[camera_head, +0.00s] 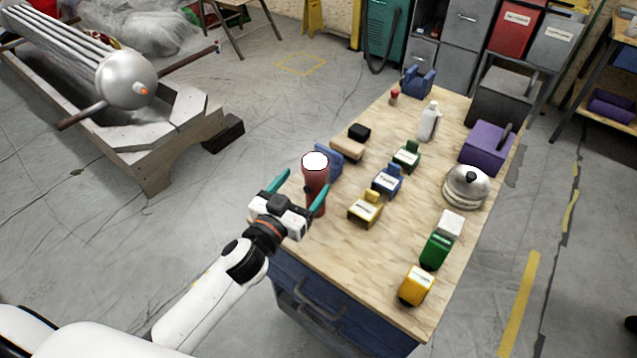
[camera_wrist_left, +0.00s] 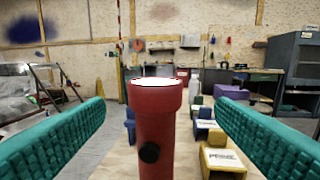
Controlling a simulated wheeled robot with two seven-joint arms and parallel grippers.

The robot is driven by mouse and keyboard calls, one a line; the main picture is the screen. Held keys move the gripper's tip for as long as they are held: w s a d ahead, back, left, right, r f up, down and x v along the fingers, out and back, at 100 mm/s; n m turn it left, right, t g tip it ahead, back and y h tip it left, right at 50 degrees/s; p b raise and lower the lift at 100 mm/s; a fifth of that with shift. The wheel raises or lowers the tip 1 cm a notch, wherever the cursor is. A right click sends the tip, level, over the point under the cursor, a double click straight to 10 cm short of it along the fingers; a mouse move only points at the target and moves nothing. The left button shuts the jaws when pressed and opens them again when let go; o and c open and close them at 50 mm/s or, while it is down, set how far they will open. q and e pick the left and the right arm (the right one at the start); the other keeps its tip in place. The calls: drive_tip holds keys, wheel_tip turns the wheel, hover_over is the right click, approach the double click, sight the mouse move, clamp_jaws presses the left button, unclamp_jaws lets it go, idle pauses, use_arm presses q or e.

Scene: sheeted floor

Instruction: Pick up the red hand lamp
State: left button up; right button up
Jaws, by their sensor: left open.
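The red hand lamp (camera_head: 316,184) stands upright near the left edge of the wooden bench top, its white lens facing up. My left gripper (camera_head: 300,190) is open at the lamp, with its teal fingers spread. In the left wrist view the lamp (camera_wrist_left: 157,125) stands upright between the two open fingers (camera_wrist_left: 160,130), with a visible gap on each side. A dark round button shows on its body. Its lower end is hidden in the wrist view. My right gripper is not in view.
The bench top (camera_head: 330,235) holds a yellow block (camera_head: 365,210), several other small labelled things, a white bottle (camera_head: 429,121), a domed metal bell (camera_head: 466,188) and a purple box (camera_head: 487,149). A blue object (camera_head: 329,158) stands close behind the lamp. Open floor lies left of the bench.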

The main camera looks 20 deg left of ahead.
sight(320, 161)
use_arm(q)
drive_tip(key=w, duration=0.3)
drive_tip(key=w+d, duration=0.1)
drive_tip(key=w, duration=0.2)
drive_tip(key=w+p, duration=0.1)
drive_tip(key=w, duration=0.2)
drive_tip(key=shift+w+d+f, duration=0.1)
drive_tip(key=shift+d+f, duration=0.05)
drive_tip(key=shift+f, duration=0.05)
drive_tip(key=shift+c, duration=0.5)
drive_tip(key=c, duration=1.4)
